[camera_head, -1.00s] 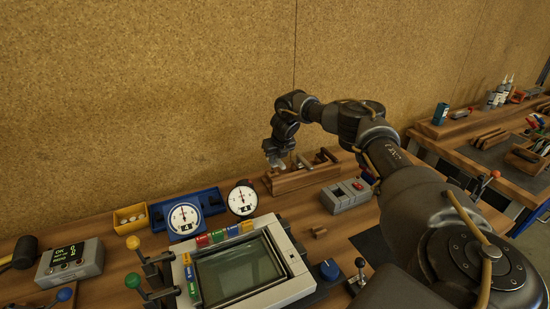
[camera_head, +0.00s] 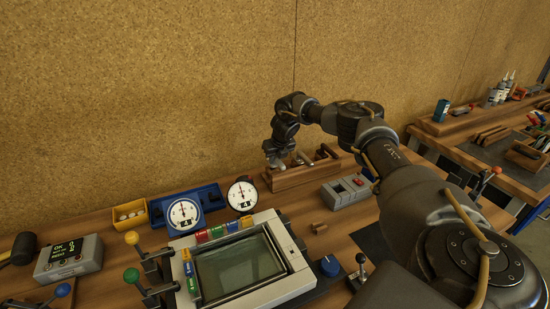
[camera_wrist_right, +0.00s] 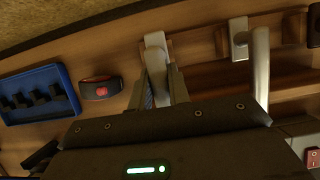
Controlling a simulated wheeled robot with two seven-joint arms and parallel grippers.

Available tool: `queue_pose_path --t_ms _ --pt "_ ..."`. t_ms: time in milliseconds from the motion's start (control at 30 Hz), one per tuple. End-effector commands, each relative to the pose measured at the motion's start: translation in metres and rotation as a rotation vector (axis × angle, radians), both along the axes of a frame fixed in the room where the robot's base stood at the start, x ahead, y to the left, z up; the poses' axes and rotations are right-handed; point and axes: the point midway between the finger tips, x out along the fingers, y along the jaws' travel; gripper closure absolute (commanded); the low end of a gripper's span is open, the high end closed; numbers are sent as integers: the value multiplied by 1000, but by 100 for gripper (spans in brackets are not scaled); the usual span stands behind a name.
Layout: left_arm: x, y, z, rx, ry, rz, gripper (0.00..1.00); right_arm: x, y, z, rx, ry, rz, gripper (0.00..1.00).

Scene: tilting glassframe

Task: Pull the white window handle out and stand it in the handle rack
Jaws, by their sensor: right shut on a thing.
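The wooden handle rack (camera_head: 302,180) stands on the bench near the wall. My right gripper (camera_head: 277,163) is over the rack's left end, pointing down. In the right wrist view, my right gripper (camera_wrist_right: 160,88) is shut on the white window handle (camera_wrist_right: 154,42), whose pale end shows beyond the fingers. The rack's wood (camera_wrist_right: 200,47) lies close around it; I cannot tell whether the handle's foot rests in a slot. Another handle, silvery (camera_wrist_right: 239,38), stands in the rack to the right of the held one. My left gripper is out of view.
Left of the rack are a round white gauge (camera_head: 241,195), a blue tray with a gauge (camera_head: 184,215) and a yellow bin (camera_head: 130,214). A grey switch box (camera_head: 345,190) stands to the right. The window frame with its screen (camera_head: 240,268) is in front.

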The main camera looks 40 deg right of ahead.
Motion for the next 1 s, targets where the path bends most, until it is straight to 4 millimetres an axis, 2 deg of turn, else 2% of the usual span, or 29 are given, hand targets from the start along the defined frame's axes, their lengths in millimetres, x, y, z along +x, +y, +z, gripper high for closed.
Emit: queue_pose_path --t_ms 933,967,1000 --pt "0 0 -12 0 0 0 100 1 0 -24 0 -1 0 100" --pt "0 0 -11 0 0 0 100 1 0 -23 0 -2 0 78" --pt "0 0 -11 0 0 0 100 1 0 -23 0 -2 0 73"
